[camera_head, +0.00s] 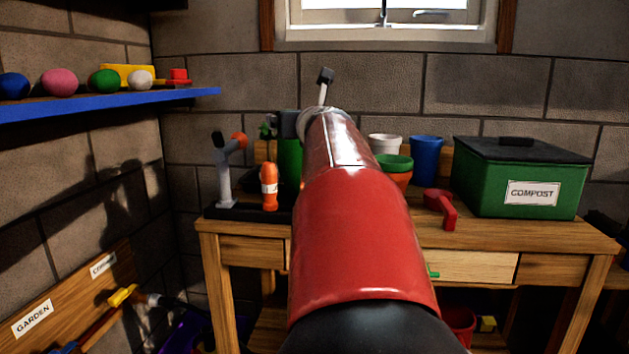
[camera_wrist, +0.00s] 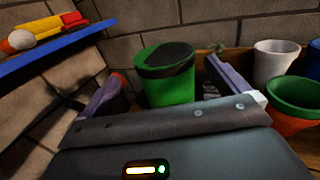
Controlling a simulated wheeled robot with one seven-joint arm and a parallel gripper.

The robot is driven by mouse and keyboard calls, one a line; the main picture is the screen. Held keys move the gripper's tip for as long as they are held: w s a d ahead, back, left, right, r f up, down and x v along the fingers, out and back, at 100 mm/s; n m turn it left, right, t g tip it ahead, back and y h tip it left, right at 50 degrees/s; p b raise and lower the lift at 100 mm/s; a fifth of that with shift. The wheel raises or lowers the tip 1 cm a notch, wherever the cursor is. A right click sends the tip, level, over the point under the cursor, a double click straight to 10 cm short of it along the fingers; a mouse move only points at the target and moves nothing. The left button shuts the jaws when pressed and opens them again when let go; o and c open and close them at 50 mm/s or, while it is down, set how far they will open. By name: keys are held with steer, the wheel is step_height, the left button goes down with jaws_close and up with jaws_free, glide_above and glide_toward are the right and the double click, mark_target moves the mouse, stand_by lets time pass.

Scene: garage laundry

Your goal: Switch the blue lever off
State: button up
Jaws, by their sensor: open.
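I cannot make out a blue lever in either view; my red arm hides part of the bench and wall in the head view. A grey upright fixture (camera_head: 224,175) with a dark top and an orange round part stands at the bench's left end. My gripper (camera_wrist: 168,88) is open in the wrist view, its two dark fingers spread apart with nothing seen held between them. A green container with a dark top (camera_wrist: 168,80) shows beyond and between the fingers. Whether the gripper touches it cannot be told.
The wooden bench (camera_head: 480,236) also holds an orange bottle (camera_head: 269,187), a blue cup (camera_head: 425,153), a red curved object (camera_head: 442,206) and a green compost bin (camera_head: 522,185). A blue shelf (camera_head: 110,101) with balls juts out at left. A window (camera_head: 385,20) is above.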

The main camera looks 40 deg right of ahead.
steer(key=p+x, duration=0.1)
steer(key=x, duration=0.6)
steer(key=shift+d+f, duration=0.25)
steer(key=shift+f, duration=0.05)
steer(key=c, duration=1.9)
